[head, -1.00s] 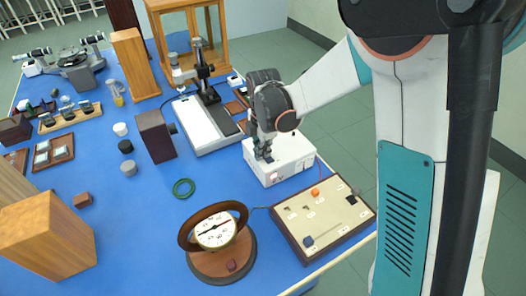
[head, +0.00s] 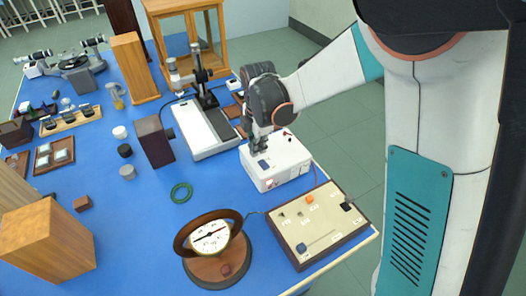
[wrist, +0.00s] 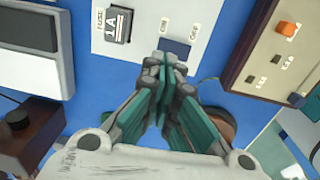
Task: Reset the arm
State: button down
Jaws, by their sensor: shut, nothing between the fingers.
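My gripper (head: 258,150) is shut and empty, pointing down over the white power box (head: 282,172) at the right side of the bench. A dark blue switch (head: 263,163) on the box's top shows just beside the fingertips. In the wrist view my closed fingertips (wrist: 168,62) are just short of the blue switch (wrist: 175,47) and partly overlap its edge. I cannot tell whether they touch it. A black fuse part marked 1A (wrist: 118,25) is on the same box face.
A control board (head: 318,225) with an orange knob (head: 309,199) lies in front of the box. A round dial instrument (head: 209,237) stands left of the board. A microscope stand (head: 205,128) is behind. Open blue tabletop surrounds the green ring (head: 181,193).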

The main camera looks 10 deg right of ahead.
notch_tip(320, 180, up, 9)
jog(key=w+p, duration=0.1)
jog(key=p, duration=0.1)
jog(key=s+d+r+m+t, duration=0.2)
jog(key=s+d+r+m, duration=0.3)
jog(key=r+m, duration=0.1)
jog(key=s+d+m+t+b, duration=0.1)
jog(key=s+d+m, duration=0.3)
jog(key=s+m, duration=0.4)
jog(key=s+d+r+m+t, duration=0.1)
jog(key=s+d+m+t, duration=0.2)
jog(key=s+d+m, duration=0.2)
jog(key=s+m, duration=0.3)
jog(key=s, duration=0.1)
jog(key=shift+d+r+m+t+b, duration=0.2)
jog(key=shift+m+t+b, duration=0.1)
jog(key=shift+b, duration=0.1)
